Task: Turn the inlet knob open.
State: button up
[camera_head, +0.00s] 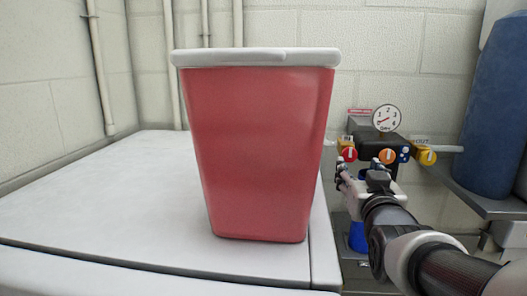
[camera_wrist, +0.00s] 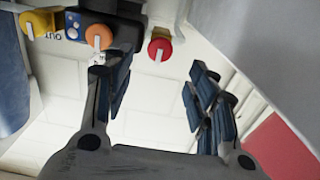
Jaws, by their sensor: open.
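A red knob (camera_head: 348,155) with a white pointer is at the left end of the dark valve block; it also shows in the wrist view (camera_wrist: 160,49). An orange knob (camera_head: 387,156) is in the middle. A yellow knob (camera_head: 427,158) is at the right end, by the "OUT" label. My gripper (camera_wrist: 158,85) is open and empty. In the wrist view the red knob lies beyond the gap between its fingers, apart from them. In the head view my gripper is just below the red knob.
A round gauge (camera_head: 386,118) stands above the valve block. A large red bin (camera_head: 258,150) with a white lid stands left, on a white surface (camera_head: 110,215). A blue cylinder (camera_head: 493,125) stands on the right.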

aim_at(350, 156)
jog(key=w, duration=0.2)
jog(key=w+d+p, duration=0.1)
jog(key=w, duration=0.4)
jog(key=shift+w+d, duration=0.25)
jog(key=shift+w, duration=0.15)
jog(key=c, duration=1)
